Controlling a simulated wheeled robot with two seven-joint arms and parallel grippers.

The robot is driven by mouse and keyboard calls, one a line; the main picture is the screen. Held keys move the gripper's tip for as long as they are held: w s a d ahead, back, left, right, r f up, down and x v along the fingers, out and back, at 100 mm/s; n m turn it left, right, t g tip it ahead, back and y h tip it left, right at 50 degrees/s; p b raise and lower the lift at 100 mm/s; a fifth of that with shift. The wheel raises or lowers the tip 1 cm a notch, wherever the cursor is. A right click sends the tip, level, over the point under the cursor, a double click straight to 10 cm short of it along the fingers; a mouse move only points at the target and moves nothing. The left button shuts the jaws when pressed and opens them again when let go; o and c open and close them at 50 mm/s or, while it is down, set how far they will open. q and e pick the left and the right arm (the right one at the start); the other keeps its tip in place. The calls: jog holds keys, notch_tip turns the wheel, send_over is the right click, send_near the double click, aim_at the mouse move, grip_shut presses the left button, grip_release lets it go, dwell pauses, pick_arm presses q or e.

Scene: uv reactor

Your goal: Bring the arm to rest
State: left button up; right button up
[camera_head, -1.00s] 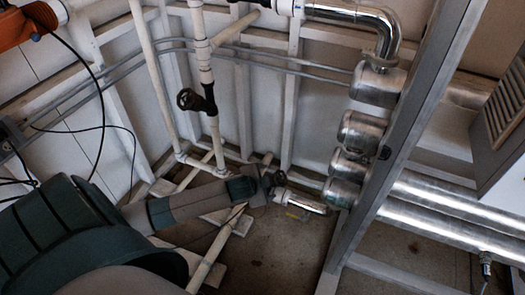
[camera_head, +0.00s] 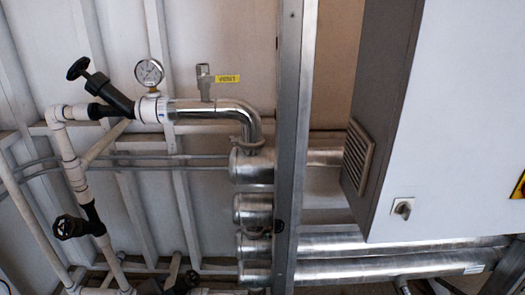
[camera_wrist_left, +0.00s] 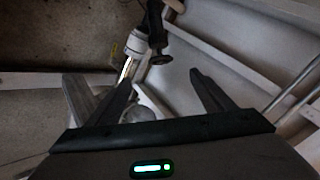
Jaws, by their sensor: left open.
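My left gripper (camera_wrist_left: 165,95) shows in the left wrist view with its two dark fingers spread apart and nothing between them. Beyond the fingers are a pipe with a dark valve (camera_wrist_left: 155,35) and white frame bars; the fingers appear apart from them. In the head view neither gripper shows, and my left arm is out of the picture.
The head view shows steel reactor tubes (camera_head: 375,270), a metal post (camera_head: 292,150) and a grey-white cabinet (camera_head: 450,120) with a rotary switch (camera_head: 402,208). At left are white pipes with a black upper valve (camera_head: 105,95), a lower valve (camera_head: 68,227) and a pressure gauge (camera_head: 149,73).

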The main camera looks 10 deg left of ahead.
pick_arm(q)
jog(key=s+d+f+n+g+h, duration=0.2)
jog(key=s+d+n, duration=0.1)
jog(key=s+d, duration=0.9)
jog(key=s+d+f+n+g+h, duration=0.2)
jog(key=s+d+n, duration=0.1)
jog(key=s+d, duration=0.8)
jog(key=s+a+f+p, duration=0.1)
jog(key=f+p, duration=0.6)
jog(key=f, duration=0.1)
jog(key=s+a+f+y+p, duration=0.1)
jog(key=s+a+f+p, duration=0.1)
jog(key=f+p, duration=0.5)
jog(key=shift+a+f+t, duration=0.2)
jog(key=shift+f+t, duration=0.1)
jog(key=shift+f, duration=0.5)
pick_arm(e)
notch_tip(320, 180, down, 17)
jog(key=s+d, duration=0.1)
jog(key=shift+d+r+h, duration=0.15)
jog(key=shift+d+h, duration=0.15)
pick_arm(q)
jog(key=shift+s, duration=0.1)
